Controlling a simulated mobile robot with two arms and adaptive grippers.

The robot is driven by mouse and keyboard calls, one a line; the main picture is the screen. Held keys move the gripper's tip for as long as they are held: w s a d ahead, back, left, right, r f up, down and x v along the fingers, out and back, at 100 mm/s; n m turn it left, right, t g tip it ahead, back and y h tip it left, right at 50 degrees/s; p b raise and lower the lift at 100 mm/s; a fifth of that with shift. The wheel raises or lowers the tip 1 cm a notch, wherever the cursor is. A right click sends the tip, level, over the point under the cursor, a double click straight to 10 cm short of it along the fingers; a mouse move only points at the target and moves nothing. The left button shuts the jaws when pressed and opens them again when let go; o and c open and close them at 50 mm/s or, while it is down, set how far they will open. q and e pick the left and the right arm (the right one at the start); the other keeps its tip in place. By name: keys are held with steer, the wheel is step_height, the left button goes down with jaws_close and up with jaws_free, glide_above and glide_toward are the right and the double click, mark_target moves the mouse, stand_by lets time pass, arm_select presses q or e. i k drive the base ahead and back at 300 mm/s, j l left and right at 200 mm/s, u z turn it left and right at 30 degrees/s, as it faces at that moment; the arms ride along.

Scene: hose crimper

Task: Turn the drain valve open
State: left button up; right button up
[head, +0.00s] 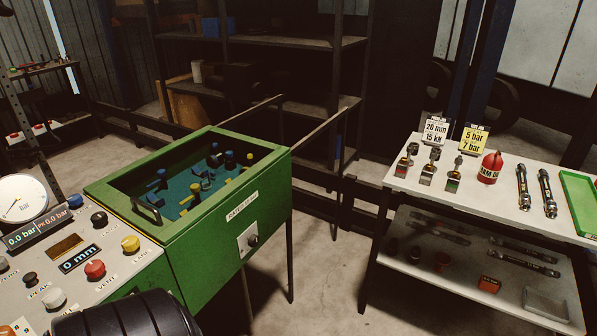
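A green tank (195,262) on legs stands left of the middle, with bluish water and several blue, black and yellow fittings inside. On its right-hand side a white plate (243,248) carries a black knob (252,240), which looks like the drain valve. A small label (243,205) above it is too small to read surely. The knob's open or shut position cannot be told. No gripper shows; a dark rounded part at the bottom left may be mine.
A control panel (120,258) with a gauge (22,198), knobs and displays reading 0.0 bar and 0 mm stands at left. A white table (400,172) at right holds fittings, hoses, a red container (490,168) and a green tray (568,190). Floor between is clear.

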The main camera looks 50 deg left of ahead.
mark_target(254, 240)
steer(key=i+u, duration=0.35)
steer(key=i+l+u, duration=0.4)
steer(key=i+u, duration=0.25)
steer(key=k, duration=0.05)
